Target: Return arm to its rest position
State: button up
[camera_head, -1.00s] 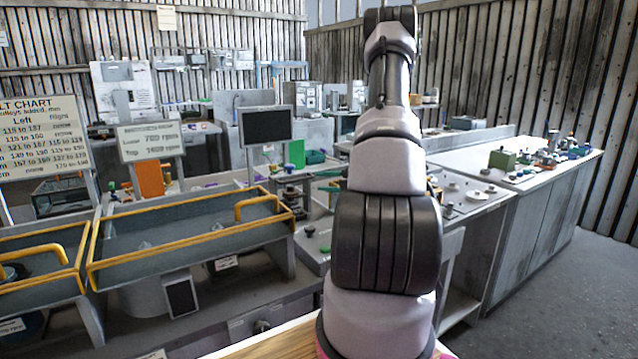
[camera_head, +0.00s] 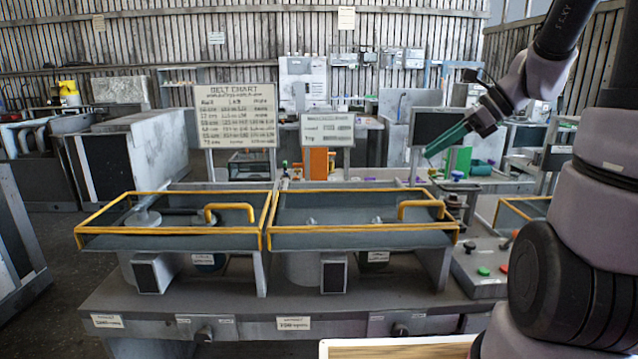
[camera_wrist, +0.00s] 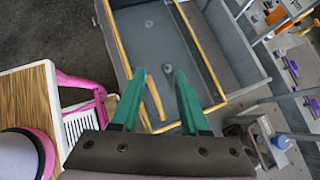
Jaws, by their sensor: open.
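My gripper (camera_head: 445,141) has green fingers and is in the right half of the head view, in front of the dark monitor (camera_head: 437,126). In the wrist view the two green fingers of my gripper (camera_wrist: 158,90) are spread apart with nothing between them. My arm comes in from the right side of the head view, bent, with the gripper pointing left and down. In the wrist view a yellow-railed grey tray (camera_wrist: 150,40) lies beyond the fingers, apart from them.
Two yellow-railed trays, left (camera_head: 170,240) and right (camera_head: 362,240), stand on a grey bench (camera_head: 250,305). A control box (camera_head: 483,270) with green and red buttons is at right. Belt chart (camera_head: 236,115) stands behind. A wooden top (camera_head: 395,350) is at the front.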

jog(key=s+r+n+t+h, duration=0.3)
jog(key=s+r+n+h, duration=0.3)
jog(key=s+n, duration=0.7)
jog(key=r+n, duration=0.1)
jog(key=n, duration=0.4)
jog(key=shift+a+r+h, duration=0.3)
jog(key=shift+a+r, duration=0.05)
jog(key=shift+r, duration=0.05)
dwell(1.1)
